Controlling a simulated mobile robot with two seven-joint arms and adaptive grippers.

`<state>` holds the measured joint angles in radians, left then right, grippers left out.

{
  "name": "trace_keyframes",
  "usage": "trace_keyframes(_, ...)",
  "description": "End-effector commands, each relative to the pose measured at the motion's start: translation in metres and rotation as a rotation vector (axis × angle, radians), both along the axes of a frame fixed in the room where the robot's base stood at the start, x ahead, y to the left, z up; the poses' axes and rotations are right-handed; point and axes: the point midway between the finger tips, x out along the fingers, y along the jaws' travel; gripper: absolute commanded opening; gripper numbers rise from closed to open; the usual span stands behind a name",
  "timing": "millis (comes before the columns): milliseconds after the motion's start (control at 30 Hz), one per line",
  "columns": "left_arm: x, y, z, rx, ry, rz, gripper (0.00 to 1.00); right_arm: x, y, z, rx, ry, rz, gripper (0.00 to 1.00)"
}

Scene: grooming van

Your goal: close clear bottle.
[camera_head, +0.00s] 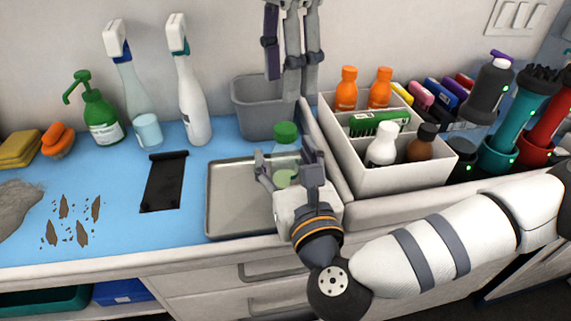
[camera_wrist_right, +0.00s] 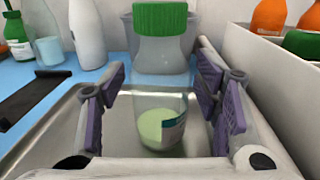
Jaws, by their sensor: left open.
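The clear bottle (camera_head: 287,161) stands upright on the metal tray (camera_head: 228,218), with pale green contents at its base. A green cap (camera_head: 286,132) is at its top; I cannot tell how tight it is. In the right wrist view, the bottle (camera_wrist_right: 160,112) and cap (camera_wrist_right: 160,18) are centred between the fingers. My right gripper (camera_head: 289,168) is open around the bottle, with a gap on each side in the wrist view. My left gripper (camera_head: 291,78) is open and empty, pointing down above the grey bin behind the bottle.
A white organizer (camera_head: 407,179) with several bottles and a green brush stands close on the right. A grey bin (camera_head: 256,112) is behind the tray. A white spray bottle (camera_head: 193,105), a clear spray bottle (camera_head: 133,85) and a black strip (camera_head: 164,182) are to the left.

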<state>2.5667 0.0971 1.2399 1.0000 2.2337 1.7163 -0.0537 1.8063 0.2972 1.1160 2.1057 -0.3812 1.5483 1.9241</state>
Motion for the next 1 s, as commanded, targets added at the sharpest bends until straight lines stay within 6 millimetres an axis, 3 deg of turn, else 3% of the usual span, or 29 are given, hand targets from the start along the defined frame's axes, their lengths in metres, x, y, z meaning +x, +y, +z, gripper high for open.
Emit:
trace_keyframes(33, 0.0000, 0.0000, 0.0000, 0.000, 0.000, 0.000, 0.44, -0.0001, -0.0001, 0.0000, 0.000, 0.000, 0.000, 0.39)
trace_keyframes(200, 0.0000, 0.0000, 0.0000, 0.000, 0.000, 0.000, 0.44, -0.0002, -0.0002, 0.0000, 0.000, 0.000, 0.000, 0.01)
trace_keyframes(333, 0.0000, 0.0000, 0.0000, 0.000, 0.000, 0.010, 0.44, -0.0001, -0.0003, 0.0000, 0.000, 0.000, 0.000, 0.00)
trace_keyframes(433, 0.0000, 0.0000, 0.0000, 0.000, 0.000, 0.126, 0.44, -0.0001, -0.0003, 0.0000, 0.000, 0.000, 0.000, 0.00)
trace_keyframes(567, 0.0001, -0.0001, 0.0000, 0.000, 0.000, 0.510, 0.44, -0.0001, -0.0003, -0.0001, 0.000, 0.000, 0.000, 0.00)
trace_keyframes(800, 0.0001, -0.0002, 0.0001, -0.001, 0.001, 1.400, 0.44, -0.0001, -0.0003, -0.0001, 0.000, 0.000, 0.000, 0.00)
trace_keyframes(1000, 0.0002, 0.0000, 0.0001, 0.000, -0.001, 2.025, 0.44, -0.0001, -0.0003, -0.0001, 0.000, 0.000, 0.000, 0.00)
